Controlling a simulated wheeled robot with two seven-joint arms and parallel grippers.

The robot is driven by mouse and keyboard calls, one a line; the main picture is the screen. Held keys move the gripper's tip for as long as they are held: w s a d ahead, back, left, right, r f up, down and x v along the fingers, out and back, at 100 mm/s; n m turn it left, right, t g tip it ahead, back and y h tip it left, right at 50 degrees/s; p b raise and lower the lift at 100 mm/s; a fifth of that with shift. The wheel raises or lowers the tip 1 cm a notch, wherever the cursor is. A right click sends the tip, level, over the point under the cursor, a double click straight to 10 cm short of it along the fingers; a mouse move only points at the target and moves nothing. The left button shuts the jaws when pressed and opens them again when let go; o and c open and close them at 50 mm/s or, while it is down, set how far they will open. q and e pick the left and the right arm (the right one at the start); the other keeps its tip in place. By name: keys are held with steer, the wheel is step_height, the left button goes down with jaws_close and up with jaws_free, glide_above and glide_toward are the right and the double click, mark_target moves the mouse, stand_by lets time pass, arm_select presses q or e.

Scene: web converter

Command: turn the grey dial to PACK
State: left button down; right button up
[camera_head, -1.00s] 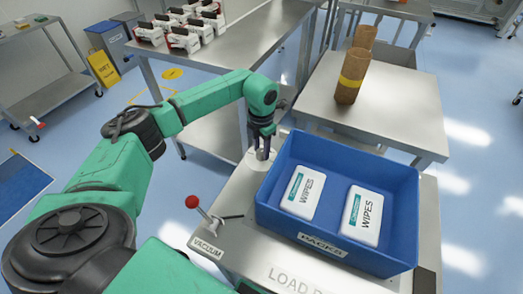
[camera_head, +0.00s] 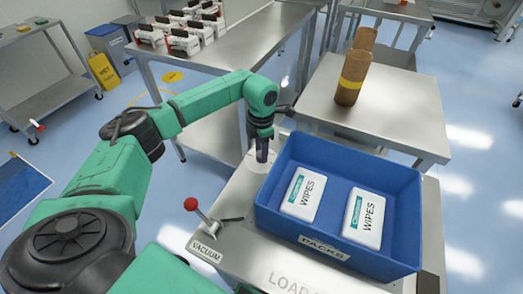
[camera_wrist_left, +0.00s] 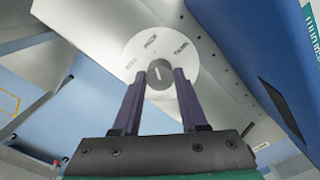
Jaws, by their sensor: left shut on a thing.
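The grey dial (camera_wrist_left: 160,76) sits in the middle of a round white plate (camera_wrist_left: 133,48) in the left wrist view. Small dark labels run along the plate's upper part; the middle one seems to read PACK, but the print is hard to read. A short pale mark on the dial runs roughly up the picture; which label it meets is unclear. My left gripper (camera_wrist_left: 160,82) is shut on the dial, one finger on each side. In the head view the left gripper (camera_head: 262,153) points down at the white plate (camera_head: 256,163) and hides the dial. My right gripper is out of view.
A blue bin (camera_head: 323,252) labelled PACKS holds two wipes packs (camera_head: 303,194) close right of the gripper. A red-knobbed lever (camera_head: 191,204) marked VACUUM stands in front. Brown rolls (camera_head: 352,79) stand on a steel table behind.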

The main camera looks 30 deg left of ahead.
arm_select(q)
steer(key=c, duration=0.6)
jaws_free()
steer(key=shift+w+r, duration=0.1)
steer(key=shift+r, duration=0.05)
steer(key=shift+o, duration=0.8)
step_height(320, 180, up, 14)
steer(key=b, duration=0.1)
steer(key=shift+r, duration=0.25)
